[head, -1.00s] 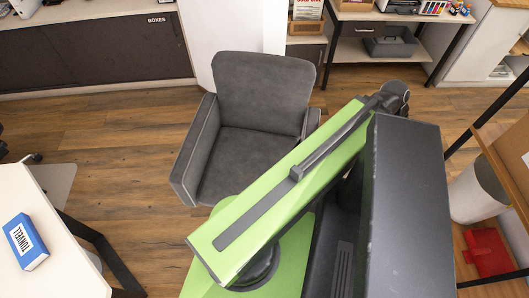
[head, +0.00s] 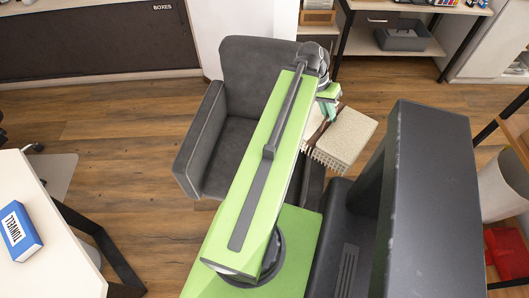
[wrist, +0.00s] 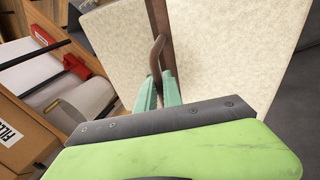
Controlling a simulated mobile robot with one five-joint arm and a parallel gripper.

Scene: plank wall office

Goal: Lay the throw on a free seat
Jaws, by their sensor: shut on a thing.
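The throw (head: 346,136) is a folded cream cloth with a fringed edge and a brown strap around it. My gripper (head: 328,104) is shut on the throw at its strap and holds it up at the right side of the grey armchair (head: 257,70). In the wrist view the fingers (wrist: 158,88) close on the brown strap, and the cream cloth (wrist: 225,55) fills the middle. The armchair's seat (head: 228,150) looks empty where it shows; my arm hides its right part.
A white table (head: 40,235) with a blue box (head: 20,232) stands at the left. A shelf with a grey case (head: 400,39) is at the back. A white bin (head: 503,186) and a red object (head: 507,252) are at the right. Wooden floor is clear left of the armchair.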

